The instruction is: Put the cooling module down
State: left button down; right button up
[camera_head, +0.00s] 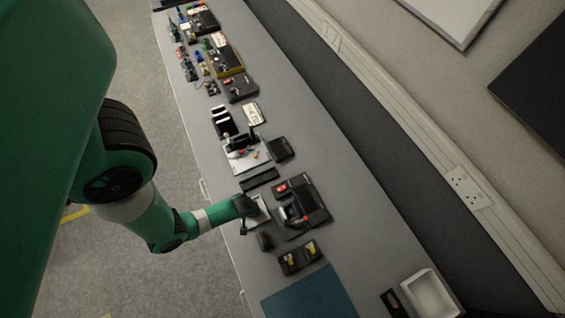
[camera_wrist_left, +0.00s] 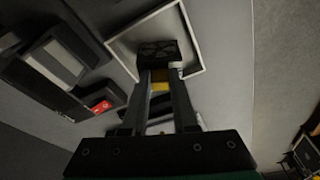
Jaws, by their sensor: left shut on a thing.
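My left gripper (camera_head: 247,207) reaches in from the left over the bench. In the left wrist view its two fingers (camera_wrist_left: 160,78) are shut on a dark block with a patterned face, which looks like the cooling module (camera_wrist_left: 157,52). The module is over a shallow white-rimmed tray (camera_wrist_left: 190,28), with a little yellow showing just below it between the fingers. I cannot tell whether the module touches the tray floor. In the head view the gripper mostly covers the module and part of the tray (camera_head: 262,222). My right gripper is not in view.
A dark unit with red parts (camera_head: 310,199) stands right of the tray. A dark block with yellow parts (camera_head: 299,257) lies nearer. A blue mat (camera_head: 312,295) and an empty white bin (camera_head: 430,294) are at the near end. Several devices line the far bench.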

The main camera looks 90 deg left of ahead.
pick_arm(q)
jog(key=shift+r, duration=0.15)
jog(key=shift+f, duration=0.45)
jog(key=c, duration=0.7)
grip_release()
jog(key=shift+r, duration=0.1)
jog(key=r+p, duration=0.2)
jog(key=d+r+p, duration=0.1)
jog(key=r+p, duration=0.1)
jog(key=r, duration=0.1)
jog(key=r+p, duration=0.2)
jog(key=r, duration=0.1)
jog(key=shift+d, duration=0.2)
